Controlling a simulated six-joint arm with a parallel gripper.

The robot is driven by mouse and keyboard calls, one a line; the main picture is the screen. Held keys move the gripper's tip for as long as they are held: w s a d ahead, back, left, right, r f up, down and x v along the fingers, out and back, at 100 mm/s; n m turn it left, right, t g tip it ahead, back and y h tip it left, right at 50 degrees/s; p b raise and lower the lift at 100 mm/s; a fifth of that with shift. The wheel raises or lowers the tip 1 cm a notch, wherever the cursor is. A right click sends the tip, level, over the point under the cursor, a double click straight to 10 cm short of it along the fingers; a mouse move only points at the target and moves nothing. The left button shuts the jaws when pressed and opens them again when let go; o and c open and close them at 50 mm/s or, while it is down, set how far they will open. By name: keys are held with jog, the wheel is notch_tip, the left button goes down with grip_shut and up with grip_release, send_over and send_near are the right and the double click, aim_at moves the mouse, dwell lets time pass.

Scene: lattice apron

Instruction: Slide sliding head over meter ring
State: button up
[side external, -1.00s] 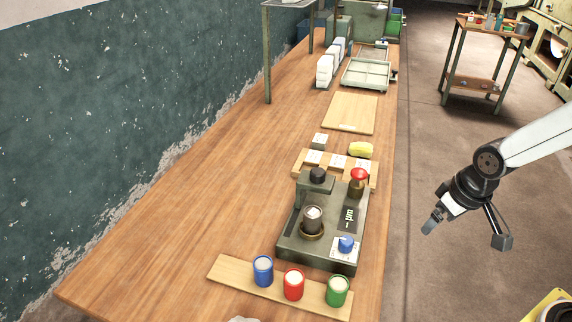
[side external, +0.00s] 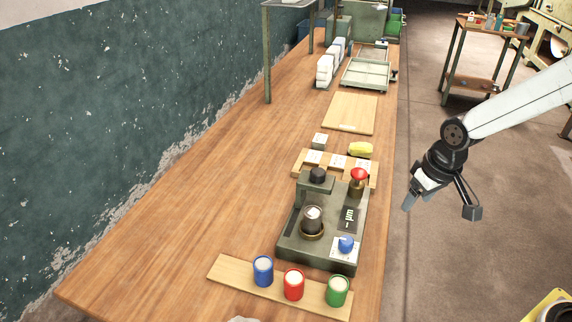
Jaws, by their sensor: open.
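The meter (side external: 292,243) is a dark grey-green box on the wooden bench, with a small display. A dark cylinder with a pale top (side external: 312,219) stands in a brass-coloured ring (side external: 313,235) on its near left part. A black-capped head (side external: 317,176) sits on a raised block at the meter's back; I cannot tell which of these parts is the sliding head. My gripper (side external: 440,206) is open and empty, in the air to the right of the meter, beyond the bench's right edge. It touches nothing.
A red-topped knob (side external: 359,175) and a blue knob (side external: 346,244) stand up from the meter. Blue (side external: 263,271), red (side external: 294,285) and green (side external: 337,291) cups stand on a board in front. A labelled wooden rack (side external: 301,166) and yellow object (side external: 360,149) lie behind. The bench's left side is clear.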

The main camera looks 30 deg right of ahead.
jog(key=w+a+r+g, duration=0.1)
jog(key=w+a, duration=0.1)
jog(key=w, duration=0.4)
jog(key=w+a+r, duration=0.2)
jog(key=w+a, duration=0.1)
jog(key=w, duration=0.2)
jog(key=r+g, duration=0.1)
send_over(319, 171)
jog(key=s+d, duration=0.1)
jog(key=shift+s+r, duration=0.1)
jog(key=shift+w+a+r, duration=0.15)
jog(key=shift+w+a, duration=0.3)
jog(key=shift+w, duration=0.1)
jog(key=shift+a+f, duration=0.1)
jog(key=shift+f, duration=3.85)
jog(key=shift+c, duration=0.3)
grip_shut()
